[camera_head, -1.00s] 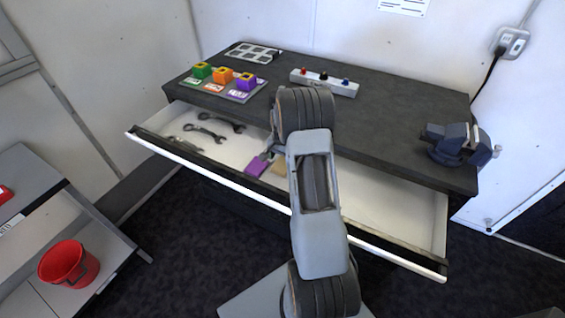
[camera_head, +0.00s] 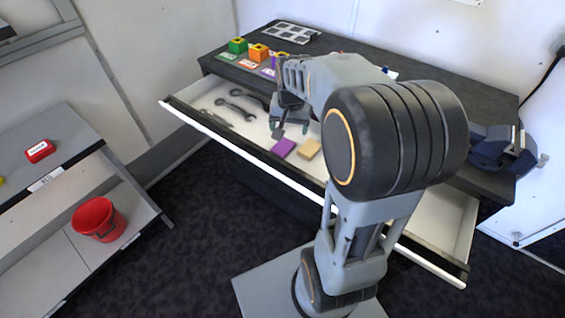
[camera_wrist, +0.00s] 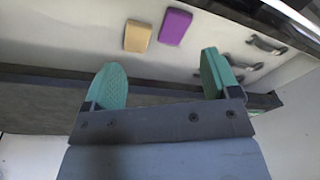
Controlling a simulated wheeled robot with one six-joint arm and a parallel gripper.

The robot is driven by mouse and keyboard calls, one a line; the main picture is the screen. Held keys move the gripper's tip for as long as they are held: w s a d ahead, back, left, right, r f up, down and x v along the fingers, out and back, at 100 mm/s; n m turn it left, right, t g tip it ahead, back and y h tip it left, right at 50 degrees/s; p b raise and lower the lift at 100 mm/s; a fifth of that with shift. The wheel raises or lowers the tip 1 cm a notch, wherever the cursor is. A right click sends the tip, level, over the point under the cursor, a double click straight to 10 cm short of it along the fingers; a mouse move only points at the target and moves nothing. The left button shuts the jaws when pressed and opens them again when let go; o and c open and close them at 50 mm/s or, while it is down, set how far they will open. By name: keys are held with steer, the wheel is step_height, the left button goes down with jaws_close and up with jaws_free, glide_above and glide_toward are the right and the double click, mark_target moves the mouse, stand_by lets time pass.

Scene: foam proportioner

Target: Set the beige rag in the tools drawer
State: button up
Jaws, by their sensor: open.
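The beige rag (camera_head: 308,148) lies flat in the open tools drawer (camera_head: 190,112), just right of a purple rag (camera_head: 284,147). In the wrist view the beige rag (camera_wrist: 138,36) lies on the white drawer floor with the purple rag (camera_wrist: 175,26) beside it, a small gap between them. My gripper (camera_head: 291,130) is over the drawer, behind and left of the rags. Its teal fingers (camera_wrist: 162,82) are spread wide with nothing between them, apart from both rags. My arm hides the drawer's middle right part.
Several wrenches (camera_head: 237,106) lie in the drawer's left part. Coloured blocks (camera_head: 258,52) and a grey tray (camera_head: 292,32) are on the dark worktop, with a blue vise (camera_head: 498,148) at right. A red bucket (camera_head: 98,219) stands on the left shelf unit.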

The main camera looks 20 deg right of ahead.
steer(key=s+a+n+t, duration=0.1)
steer(key=s+a+n, duration=0.2)
steer(key=s, duration=0.3)
steer(key=s+a+r+n+t, duration=0.1)
steer(key=s+a+n, duration=0.2)
steer(key=s+a, duration=0.3)
steer(key=shift+s+n, duration=0.4)
steer(key=shift+s, duration=0.25)
